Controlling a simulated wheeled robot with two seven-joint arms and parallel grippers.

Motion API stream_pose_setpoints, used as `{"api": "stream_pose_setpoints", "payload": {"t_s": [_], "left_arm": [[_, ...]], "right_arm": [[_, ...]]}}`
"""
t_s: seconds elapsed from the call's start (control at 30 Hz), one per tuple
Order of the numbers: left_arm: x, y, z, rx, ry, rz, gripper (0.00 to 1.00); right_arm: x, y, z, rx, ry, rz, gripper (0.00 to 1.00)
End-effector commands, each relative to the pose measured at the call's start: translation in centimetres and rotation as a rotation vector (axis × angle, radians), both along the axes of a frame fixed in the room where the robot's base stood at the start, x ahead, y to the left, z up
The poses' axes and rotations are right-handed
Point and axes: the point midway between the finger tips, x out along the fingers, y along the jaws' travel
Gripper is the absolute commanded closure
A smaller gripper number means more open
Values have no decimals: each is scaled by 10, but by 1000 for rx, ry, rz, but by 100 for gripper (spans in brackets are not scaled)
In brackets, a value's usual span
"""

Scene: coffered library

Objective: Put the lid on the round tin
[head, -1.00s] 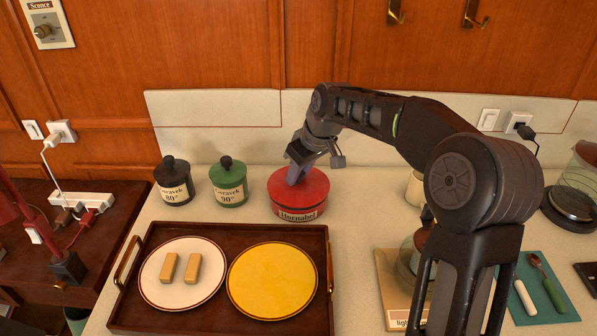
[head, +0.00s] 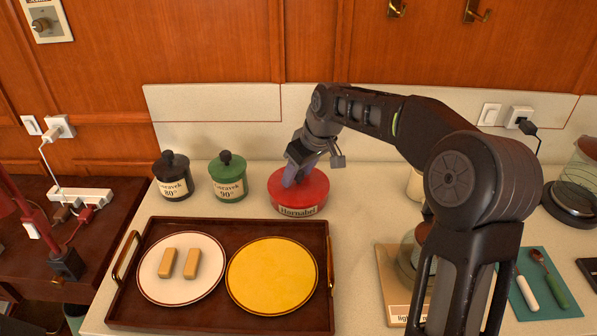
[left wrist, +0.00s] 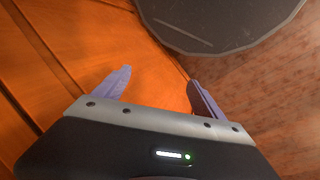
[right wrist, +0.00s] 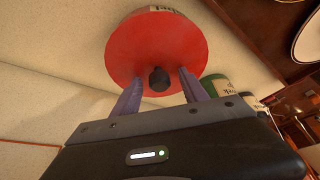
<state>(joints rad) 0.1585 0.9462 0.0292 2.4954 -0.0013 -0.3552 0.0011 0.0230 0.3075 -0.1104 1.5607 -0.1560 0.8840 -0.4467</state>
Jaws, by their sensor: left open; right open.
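The round red tin (head: 297,211), with a pale label, stands on the counter behind the tray. A red lid (head: 313,186) covers its top; I see no clear gap between them. In the right wrist view the lid (right wrist: 150,38) is a red disc with a black knob (right wrist: 158,79), and part of the tin (right wrist: 172,10) shows beyond it. My right gripper (head: 293,178) is at the lid from above. Its fingers are open on either side of the knob (right wrist: 160,88). My left gripper (left wrist: 160,90) is open and empty, seen only in the left wrist view.
Black (head: 173,177) and green (head: 228,178) canisters stand left of the tin. A brown tray (head: 228,318) with a white plate (head: 180,290) and a yellow plate (head: 272,277) lies in front. A wooden board (head: 393,290) is at right. The backsplash (head: 215,115) rises behind.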

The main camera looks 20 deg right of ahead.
Motion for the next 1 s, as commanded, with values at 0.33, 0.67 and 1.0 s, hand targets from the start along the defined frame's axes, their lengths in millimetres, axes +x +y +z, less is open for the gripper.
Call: {"api": "stream_pose_setpoints", "payload": {"t_s": [0.33, 0.67, 1.0], "left_arm": [[0, 0, -1, 0, -1, 0, 19], [0, 0, -5, 0, -1, 0, 19], [0, 0, -5, 0, -2, 1, 19]], "right_arm": [[-3, -1, 10, 0, -3, 0, 49], [-21, -8, 57, 1, -4, -1, 49], [-28, -10, 72, 1, 1, 0, 49]]}}
